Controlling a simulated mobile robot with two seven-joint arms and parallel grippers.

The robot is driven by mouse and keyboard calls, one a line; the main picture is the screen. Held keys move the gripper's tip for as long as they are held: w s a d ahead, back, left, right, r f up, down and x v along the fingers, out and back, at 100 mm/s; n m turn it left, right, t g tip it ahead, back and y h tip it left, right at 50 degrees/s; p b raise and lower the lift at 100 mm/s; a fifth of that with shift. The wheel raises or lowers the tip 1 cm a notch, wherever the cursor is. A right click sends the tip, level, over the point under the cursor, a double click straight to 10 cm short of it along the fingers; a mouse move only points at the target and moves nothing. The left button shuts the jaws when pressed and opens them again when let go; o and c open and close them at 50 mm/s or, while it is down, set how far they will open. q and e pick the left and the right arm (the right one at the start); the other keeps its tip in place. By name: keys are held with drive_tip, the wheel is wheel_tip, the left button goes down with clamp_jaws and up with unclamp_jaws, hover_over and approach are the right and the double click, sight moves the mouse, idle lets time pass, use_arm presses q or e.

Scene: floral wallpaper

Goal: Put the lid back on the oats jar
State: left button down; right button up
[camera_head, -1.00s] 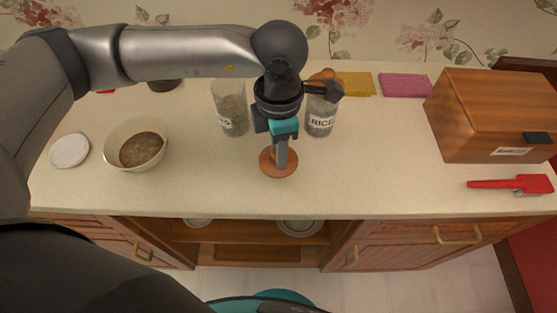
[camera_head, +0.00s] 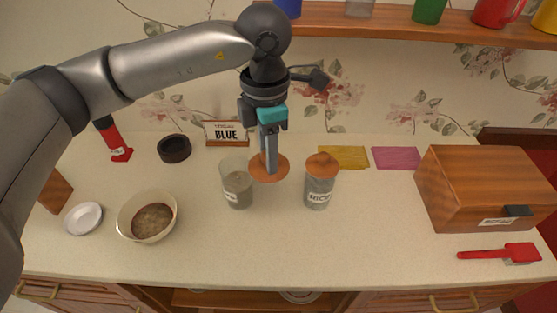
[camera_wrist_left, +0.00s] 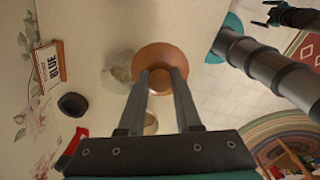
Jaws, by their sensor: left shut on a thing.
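My left gripper (camera_head: 269,172) is shut on a round wooden lid (camera_head: 282,170) and holds it level in the air. In the head view the lid shows between the two jars, just right of the oats jar's rim. The oats jar (camera_head: 238,190) is clear, has no lid and holds grey-brown contents; its label is partly readable. In the left wrist view the lid (camera_wrist_left: 160,57) sits between the fingertips (camera_wrist_left: 160,76), and the open oats jar (camera_wrist_left: 116,66) shows beside it, partly covered. My right gripper (camera_wrist_left: 265,13) shows small at the top right, its fingers apart.
The rice jar (camera_head: 320,188) with a wooden lid stands right of the oats jar. A bowl (camera_head: 130,220), a white lid-like disc (camera_head: 84,217), a dark round container (camera_head: 174,148) and a BLUE sign (camera_head: 227,133) are around. A wooden box (camera_head: 470,188) stands right.

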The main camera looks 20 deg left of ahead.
use_arm(q)
drive_tip(key=w+a+n+p, duration=0.2)
drive_tip(key=w+a+p, duration=0.35)
drive_tip(key=a, duration=0.45)
use_arm(e)
wheel_tip(320, 180, up, 7)
use_arm(q)
wheel_tip(320, 180, down, 7)
drive_tip(key=b, duration=0.4)
drive_tip(key=shift+s+r, duration=0.15)
drive_tip(key=shift+s, duration=0.2)
use_arm(e)
drive_tip(key=shift+f, duration=2.3)
use_arm(q)
drive_tip(key=shift+f+b, duration=0.2)
drive_tip(key=shift+b, duration=0.3)
use_arm(e)
drive_tip(key=shift+f, duration=0.3)
use_arm(q)
drive_tip(key=shift+c, duration=0.2)
unclamp_jaws()
drive_tip(key=shift+r, duration=0.1)
wheel_tip(320, 180, up, 7)
drive_tip(key=p, duration=0.5)
use_arm(e)
drive_tip(key=shift+r, duration=2.45)
